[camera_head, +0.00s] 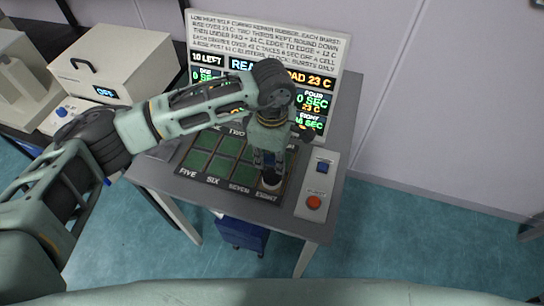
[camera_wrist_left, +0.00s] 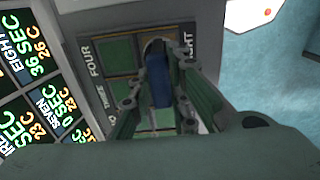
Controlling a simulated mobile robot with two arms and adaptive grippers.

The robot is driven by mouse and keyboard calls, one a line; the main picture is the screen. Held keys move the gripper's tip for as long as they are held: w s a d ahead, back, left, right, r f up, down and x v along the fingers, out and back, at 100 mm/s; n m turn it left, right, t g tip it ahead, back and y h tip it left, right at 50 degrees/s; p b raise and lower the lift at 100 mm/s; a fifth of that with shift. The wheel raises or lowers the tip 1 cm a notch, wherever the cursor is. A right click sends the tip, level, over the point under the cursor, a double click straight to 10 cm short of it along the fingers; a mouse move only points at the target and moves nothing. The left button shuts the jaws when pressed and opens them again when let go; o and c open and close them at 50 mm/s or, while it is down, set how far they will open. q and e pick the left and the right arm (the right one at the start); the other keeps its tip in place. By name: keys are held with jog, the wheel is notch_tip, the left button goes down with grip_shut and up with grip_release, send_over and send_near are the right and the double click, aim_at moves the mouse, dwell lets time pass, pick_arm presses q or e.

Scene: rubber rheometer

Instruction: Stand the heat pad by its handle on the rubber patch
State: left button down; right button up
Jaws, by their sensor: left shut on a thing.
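The rubber patch (camera_head: 199,160) is a dark-framed grid of green cells on the grey table, its front row labelled FIVE to EIGHT. It also shows in the left wrist view (camera_wrist_left: 120,57). My left gripper (camera_head: 266,163) points down over the front right cell, by the EIGHT label. In the left wrist view its fingers (camera_wrist_left: 157,90) are shut on the blue handle of the heat pad (camera_wrist_left: 159,80). The pad's dark and pale lower end (camera_head: 271,181) shows below the fingers in the head view. Whether it touches the cell I cannot tell. My right gripper is not in view.
A sign and display board (camera_head: 262,45) stands behind the patch, close to my left arm. A control panel (camera_head: 318,184) with a blue and a red button lies right of it. A white box-like device (camera_head: 112,62) sits at the left. A blue drawer unit (camera_head: 242,235) stands below.

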pick_arm(q)
jog(key=shift+f, duration=0.1)
jog(key=c, duration=1.6)
grip_release()
jog(key=shift+f, duration=0.15)
notch_tip(320, 180, up, 12)
jog(key=shift+r, duration=0.1)
